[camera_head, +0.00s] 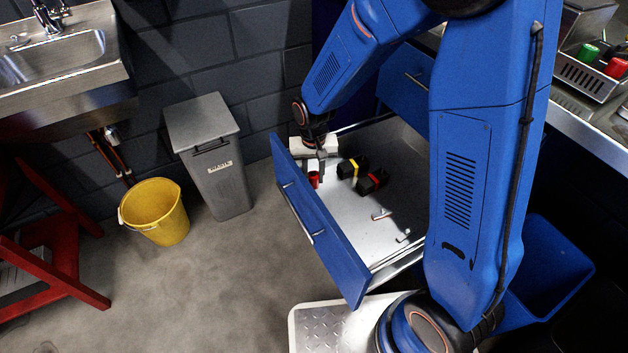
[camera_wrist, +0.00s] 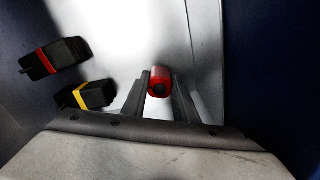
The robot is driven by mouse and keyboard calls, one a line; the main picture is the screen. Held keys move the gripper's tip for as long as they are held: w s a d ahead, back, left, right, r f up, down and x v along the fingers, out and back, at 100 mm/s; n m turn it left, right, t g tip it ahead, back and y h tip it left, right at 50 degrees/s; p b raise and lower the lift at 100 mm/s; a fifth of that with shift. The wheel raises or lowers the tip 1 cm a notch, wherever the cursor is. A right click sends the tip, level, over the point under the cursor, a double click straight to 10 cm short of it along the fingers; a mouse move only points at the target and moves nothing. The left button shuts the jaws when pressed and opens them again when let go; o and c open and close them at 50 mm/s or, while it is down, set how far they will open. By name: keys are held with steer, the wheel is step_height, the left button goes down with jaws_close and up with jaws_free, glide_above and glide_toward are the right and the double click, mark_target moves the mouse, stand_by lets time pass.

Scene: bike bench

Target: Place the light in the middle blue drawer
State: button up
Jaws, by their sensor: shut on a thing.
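The light is a small red cylinder (camera_head: 314,179) with a dark centre on its end. It also shows in the wrist view (camera_wrist: 159,83), between the two fingers. My fingers in the wrist view (camera_wrist: 161,92) touch the light on both sides. I cannot tell whether the light touches the drawer floor. The drawer is pulled out, with its blue front and metal handle facing left.
A black block with a yellow band (camera_head: 352,167) and one with a red band (camera_head: 372,181) lie in the drawer. Two small metal pieces (camera_head: 381,214) lie nearer its front. A grey bin (camera_head: 213,160) and yellow bucket (camera_head: 158,213) stand left. A closed blue drawer (camera_head: 405,80) is above.

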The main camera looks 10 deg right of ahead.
steer(key=shift+f, duration=1.2)
steer(key=o, duration=1.1)
steer(key=shift+f, duration=0.15)
steer(key=shift+o, duration=0.2)
